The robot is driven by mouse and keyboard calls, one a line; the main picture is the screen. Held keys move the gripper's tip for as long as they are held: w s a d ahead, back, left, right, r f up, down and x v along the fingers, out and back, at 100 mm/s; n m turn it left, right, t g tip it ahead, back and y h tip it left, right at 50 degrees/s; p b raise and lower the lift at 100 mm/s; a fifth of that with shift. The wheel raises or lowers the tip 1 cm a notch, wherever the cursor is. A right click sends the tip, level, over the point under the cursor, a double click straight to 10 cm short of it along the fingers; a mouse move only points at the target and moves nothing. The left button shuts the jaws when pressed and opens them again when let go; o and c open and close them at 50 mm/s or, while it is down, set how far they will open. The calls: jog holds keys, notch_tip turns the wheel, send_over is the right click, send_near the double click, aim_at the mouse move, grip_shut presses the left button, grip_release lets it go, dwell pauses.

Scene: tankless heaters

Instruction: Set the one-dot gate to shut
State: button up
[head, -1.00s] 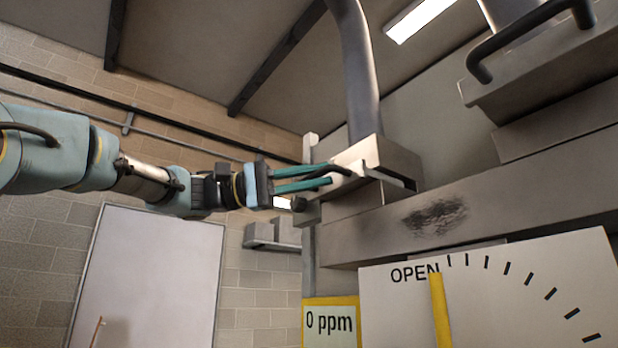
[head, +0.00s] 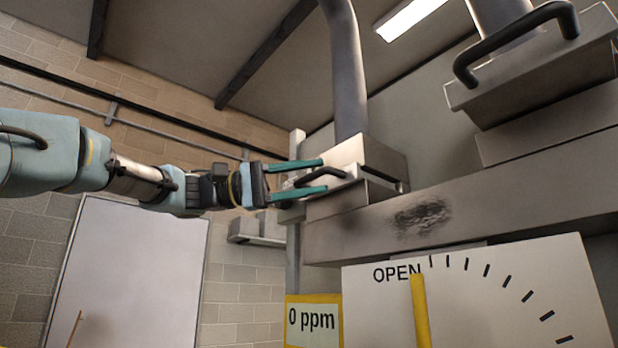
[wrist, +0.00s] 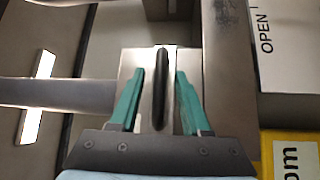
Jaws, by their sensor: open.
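A metal gate box (head: 345,160) sits under a grey pipe in the head view, with a black bar handle (head: 322,175) on its front. The handle also shows upright in the wrist view (wrist: 159,88), in front of a pale metal plate. My gripper (head: 325,175) is open, with one teal finger on each side of the handle. In the wrist view (wrist: 159,78) a gap shows between the handle and each finger. A second gate (head: 540,85) with a black handle (head: 515,40) is at upper right. I see no dot marks on either gate.
A white dial board (head: 480,300) at lower right has a yellow pointer (head: 421,310) beside the word OPEN. A yellow-edged sign (head: 313,320) reads 0 ppm. A long metal duct (head: 460,205) runs below the gates, with a dark smudge on it.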

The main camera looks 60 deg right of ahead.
jog(key=b+v, duration=0.3)
jog(key=v, duration=0.7)
jog(key=shift+w+a, duration=0.2)
jog(key=shift+w, duration=0.15)
jog(key=shift+f, duration=0.15)
